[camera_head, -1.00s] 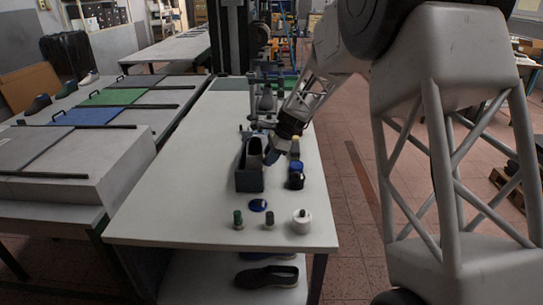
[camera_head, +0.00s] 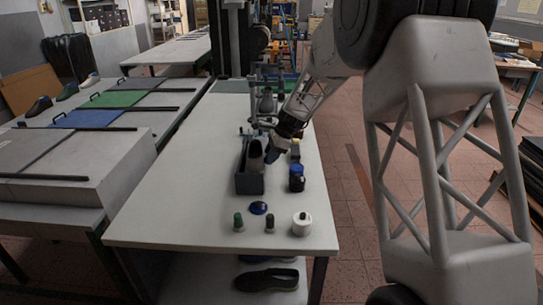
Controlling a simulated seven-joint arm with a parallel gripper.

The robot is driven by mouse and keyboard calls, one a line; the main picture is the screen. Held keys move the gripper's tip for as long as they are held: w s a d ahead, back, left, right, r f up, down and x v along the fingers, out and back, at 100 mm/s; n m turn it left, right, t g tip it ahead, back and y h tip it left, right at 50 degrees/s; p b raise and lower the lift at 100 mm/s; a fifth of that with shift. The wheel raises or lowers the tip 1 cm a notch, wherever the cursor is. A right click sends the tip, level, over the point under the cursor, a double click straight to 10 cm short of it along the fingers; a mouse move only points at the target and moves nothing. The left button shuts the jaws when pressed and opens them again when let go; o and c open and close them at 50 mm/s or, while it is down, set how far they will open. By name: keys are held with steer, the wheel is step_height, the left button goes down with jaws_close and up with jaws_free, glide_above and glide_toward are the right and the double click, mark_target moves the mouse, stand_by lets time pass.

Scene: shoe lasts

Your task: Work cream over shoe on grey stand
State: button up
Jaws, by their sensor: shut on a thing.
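A shoe (camera_head: 256,156), taupe and light-toned, rests on the dark grey stand (camera_head: 250,184) near the middle of the white table. My gripper (camera_head: 270,154) reaches in from the upper right and is at the shoe's right side. It is shut on a small dark blue thing, too small and dark to name surely. I cannot tell whether this thing touches the shoe. A dark jar with blue on it (camera_head: 296,180) stands right of the stand. A round blue lid or dish (camera_head: 258,208) lies in front of the stand.
At the table's (camera_head: 170,200) front are a green-topped bottle (camera_head: 238,222), a small dark bottle (camera_head: 269,224) and a white pot (camera_head: 302,224). A metal post fixture (camera_head: 265,100) stands behind the stand. The table's left part is clear. A dark shoe (camera_head: 267,280) lies on the shelf below.

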steer(key=shift+w, duration=0.25)
steer(key=shift+w, duration=0.75)
steer(key=shift+w+a, duration=0.1)
steer(key=shift+w, duration=0.7)
steer(key=shift+w, duration=0.2)
steer(key=shift+w, duration=0.6)
steer(key=shift+s, duration=0.15)
steer(key=shift+s+a, duration=0.1)
steer(key=shift+s, duration=0.55)
steer(key=shift+s, duration=0.1)
